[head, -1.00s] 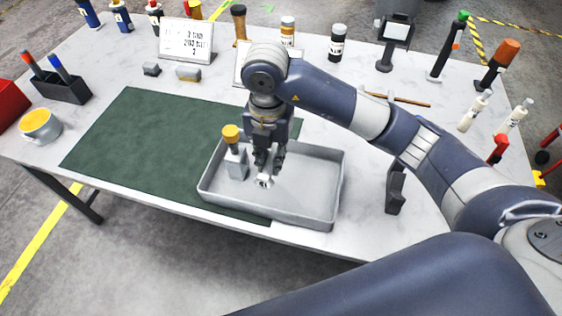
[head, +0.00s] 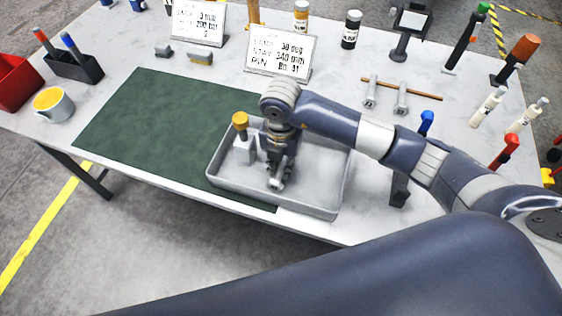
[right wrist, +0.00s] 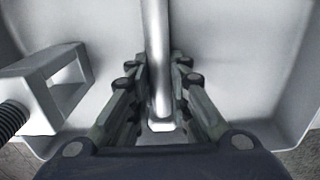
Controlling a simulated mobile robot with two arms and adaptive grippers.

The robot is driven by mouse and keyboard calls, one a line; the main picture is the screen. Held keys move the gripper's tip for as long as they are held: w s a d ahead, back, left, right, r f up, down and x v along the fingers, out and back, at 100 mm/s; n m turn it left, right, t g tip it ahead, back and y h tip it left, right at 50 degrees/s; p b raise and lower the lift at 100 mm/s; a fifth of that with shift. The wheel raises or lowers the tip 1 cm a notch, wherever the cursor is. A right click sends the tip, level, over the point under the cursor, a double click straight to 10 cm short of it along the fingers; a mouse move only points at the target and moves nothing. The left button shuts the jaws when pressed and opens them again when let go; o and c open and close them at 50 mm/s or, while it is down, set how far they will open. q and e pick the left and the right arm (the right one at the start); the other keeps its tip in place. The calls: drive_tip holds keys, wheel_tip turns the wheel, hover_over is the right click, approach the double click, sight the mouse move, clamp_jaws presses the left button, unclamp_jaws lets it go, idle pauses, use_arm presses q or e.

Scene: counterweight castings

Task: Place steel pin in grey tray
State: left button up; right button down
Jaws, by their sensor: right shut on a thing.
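The steel pin (right wrist: 157,60) is a smooth grey rod between the fingers of my right gripper (right wrist: 158,92) in the right wrist view. The gripper is shut on it. In the head view my right gripper (head: 278,172) points down inside the grey tray (head: 338,190), and only a small bright end of the pin (head: 277,184) shows below the fingers. The tray floor (right wrist: 235,75) lies behind the pin in the wrist view. I cannot tell whether the pin touches the floor. My left gripper is not in view.
A grey clamp-like piece with a yellow knob (head: 240,120) stands in the tray's left part, close beside my right gripper. A green mat (head: 150,130) lies left of the tray. Two grey metal pieces (head: 371,95) lie behind, and a dark stand (head: 399,188) is right of it.

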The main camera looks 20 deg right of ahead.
sight(281, 166)
drive_tip(key=shift+r, duration=0.1)
drive_tip(key=shift+f, duration=0.25)
drive_tip(key=c, duration=1.6)
unclamp_jaws()
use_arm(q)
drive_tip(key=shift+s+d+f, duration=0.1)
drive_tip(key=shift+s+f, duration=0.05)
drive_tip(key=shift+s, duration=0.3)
use_arm(e)
drive_tip(key=shift+o, duration=0.4)
drive_tip(key=shift+r, duration=0.15)
drive_tip(key=shift+r, duration=0.2)
drive_tip(key=shift+w+r, duration=0.1)
drive_tip(key=shift+r, duration=0.25)
use_arm(q)
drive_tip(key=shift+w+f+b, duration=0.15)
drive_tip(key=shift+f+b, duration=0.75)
drive_tip(key=shift+b, duration=0.1)
use_arm(e)
wheel_tip(281, 166, up, 11)
